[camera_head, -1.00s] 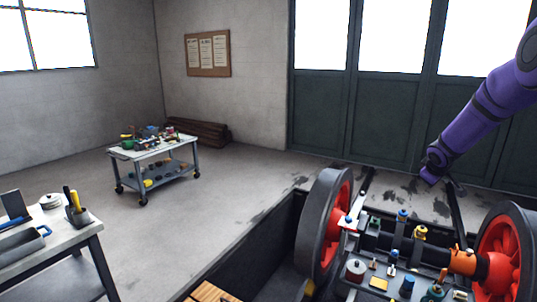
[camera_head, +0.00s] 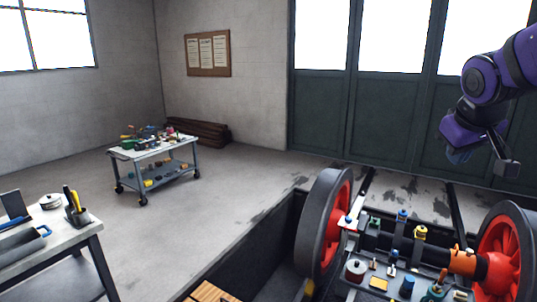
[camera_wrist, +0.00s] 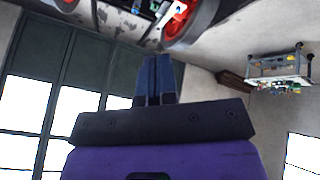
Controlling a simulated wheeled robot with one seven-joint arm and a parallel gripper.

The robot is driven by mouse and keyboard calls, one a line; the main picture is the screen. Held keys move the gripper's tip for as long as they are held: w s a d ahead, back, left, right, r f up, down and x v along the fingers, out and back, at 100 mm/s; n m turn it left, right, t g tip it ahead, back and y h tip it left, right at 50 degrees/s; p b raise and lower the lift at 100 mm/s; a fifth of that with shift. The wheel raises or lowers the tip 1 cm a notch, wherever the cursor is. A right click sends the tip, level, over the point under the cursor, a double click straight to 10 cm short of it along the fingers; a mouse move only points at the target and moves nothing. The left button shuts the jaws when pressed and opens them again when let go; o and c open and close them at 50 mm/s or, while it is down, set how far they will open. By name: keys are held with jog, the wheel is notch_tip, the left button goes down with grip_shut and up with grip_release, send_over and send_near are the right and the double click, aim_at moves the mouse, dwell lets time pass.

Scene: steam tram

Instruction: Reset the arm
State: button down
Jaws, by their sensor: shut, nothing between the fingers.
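My arm is purple and comes in from the right edge in the head view, bent at a joint near the upper right. My gripper (camera_head: 458,157) hangs in the air in front of the dark green doors, above and behind the wheeled chassis. In the wrist view, the two dark blue fingers of my gripper (camera_wrist: 154,75) lie side by side, shut and empty. Nothing touches them.
Below stands a chassis with black-and-red wheels (camera_head: 325,225) and several small parts on it, over a pit (camera_head: 255,250). A workbench (camera_head: 80,238) is at the lower left and a tool cart (camera_head: 150,151) farther back. Open floor (camera_head: 215,205) lies between them.

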jog(key=s+a+f+y, duration=0.1)
jog(key=s+a, duration=0.2)
jog(key=s, duration=0.6)
jog(key=s+a+f+m+y, duration=0.1)
jog(key=s+a, duration=0.3)
jog(key=s, duration=0.6)
jog(key=shift+y, duration=0.4)
jog(key=shift+a, duration=0.1)
